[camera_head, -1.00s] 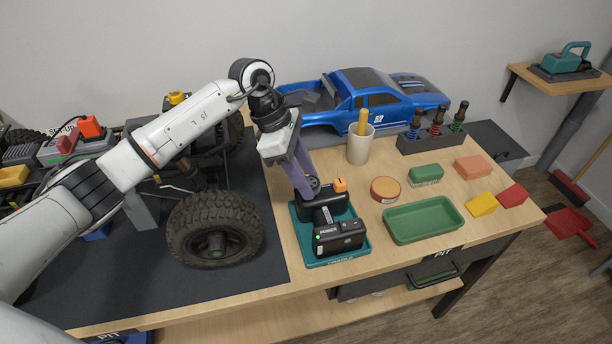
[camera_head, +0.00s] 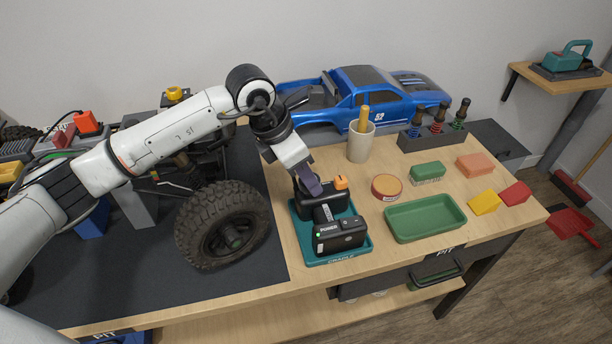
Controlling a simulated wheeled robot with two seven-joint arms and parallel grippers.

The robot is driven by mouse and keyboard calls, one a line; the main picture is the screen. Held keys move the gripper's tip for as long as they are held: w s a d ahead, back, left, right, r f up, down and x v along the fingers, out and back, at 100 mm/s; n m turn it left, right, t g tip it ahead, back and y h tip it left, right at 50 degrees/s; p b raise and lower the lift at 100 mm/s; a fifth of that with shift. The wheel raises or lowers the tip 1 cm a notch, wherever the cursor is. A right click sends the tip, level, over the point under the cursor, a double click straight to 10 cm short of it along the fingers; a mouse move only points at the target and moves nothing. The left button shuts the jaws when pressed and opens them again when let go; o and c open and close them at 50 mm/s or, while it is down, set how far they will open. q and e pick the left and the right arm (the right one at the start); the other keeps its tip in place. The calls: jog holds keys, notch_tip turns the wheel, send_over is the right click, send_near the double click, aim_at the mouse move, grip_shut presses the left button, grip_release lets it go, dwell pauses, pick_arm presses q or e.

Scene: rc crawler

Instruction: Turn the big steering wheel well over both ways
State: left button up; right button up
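The black radio controller (camera_head: 338,236) sits in a teal cradle (camera_head: 366,250) near the table's front edge. It has an orange knob (camera_head: 341,183) on top and a green power light. My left gripper (camera_head: 312,190) reaches down to the upper back left of the controller, its purple fingers against or right beside it. The fingers overlap, so I cannot see their gap. The steering wheel is not clearly visible; the gripper covers that part of the controller. The crawler's near tyre (camera_head: 196,229) stands on the dark mat, turned at an angle. My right gripper is out of view.
A blue truck body (camera_head: 372,98), a beige cup (camera_head: 360,146) and a shock stand (camera_head: 432,138) stand behind the controller. A green tray (camera_head: 424,218), a round tin (camera_head: 386,187) and coloured blocks lie to the right. Bare mat lies in front of the tyre.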

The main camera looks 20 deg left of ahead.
pick_arm(q)
jog(key=shift+n, duration=0.5)
jog(key=o, duration=1)
jog(key=shift+o, duration=0.2)
jog(key=shift+r, duration=0.15)
jog(key=b+v, duration=0.1)
jog(key=v, duration=0.9)
jog(key=shift+s, duration=0.2)
jog(key=shift+d+r, duration=0.1)
